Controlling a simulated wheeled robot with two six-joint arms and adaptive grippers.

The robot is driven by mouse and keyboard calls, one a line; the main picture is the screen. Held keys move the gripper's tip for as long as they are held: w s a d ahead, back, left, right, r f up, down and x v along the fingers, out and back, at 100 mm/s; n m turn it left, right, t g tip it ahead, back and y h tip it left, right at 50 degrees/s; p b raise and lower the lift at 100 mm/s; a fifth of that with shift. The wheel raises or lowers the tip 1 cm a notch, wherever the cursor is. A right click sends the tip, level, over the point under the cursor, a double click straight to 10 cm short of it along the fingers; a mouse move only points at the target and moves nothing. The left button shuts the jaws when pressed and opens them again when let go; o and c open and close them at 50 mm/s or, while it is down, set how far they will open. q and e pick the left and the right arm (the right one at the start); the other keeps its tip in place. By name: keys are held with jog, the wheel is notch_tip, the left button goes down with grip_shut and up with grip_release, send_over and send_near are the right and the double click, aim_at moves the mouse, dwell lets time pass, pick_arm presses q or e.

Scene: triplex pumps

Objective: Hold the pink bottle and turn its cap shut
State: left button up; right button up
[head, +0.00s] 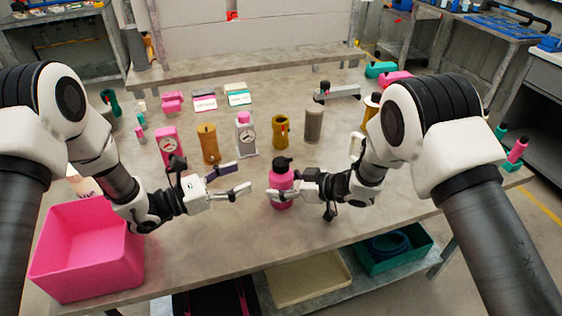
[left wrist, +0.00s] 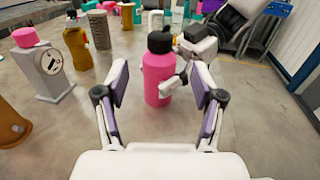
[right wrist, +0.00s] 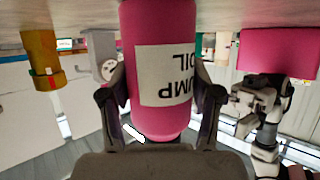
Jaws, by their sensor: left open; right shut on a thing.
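The pink bottle (head: 282,190) stands upright near the table's front edge, its black cap (head: 282,162) on top. My right gripper (head: 283,193) is shut on the bottle's body from the right. In the right wrist view the bottle (right wrist: 160,20) appears upside down between the fingers, with a white label reading PUMP OIL. My left gripper (head: 242,177) is open and empty, to the left of the bottle and apart from it, its fingers pointing toward it. In the left wrist view the bottle (left wrist: 157,80) and cap (left wrist: 159,42) show ahead, between the open fingers. How tight the cap sits cannot be told.
A pink bin (head: 90,265) stands at the table's front left. A row of pumps and canisters, including a grey one with a dial (head: 246,138) and a mustard cylinder (head: 208,145), stands behind the grippers. The tabletop between my left gripper and the bottle is clear.

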aim_at(281, 161)
pick_arm(q)
jog(key=x, duration=1.1)
jog(key=shift+w+d+f, duration=0.1)
jog(key=shift+w+d, duration=0.05)
jog(key=shift+d, duration=0.2)
jog(key=c, duration=1.2)
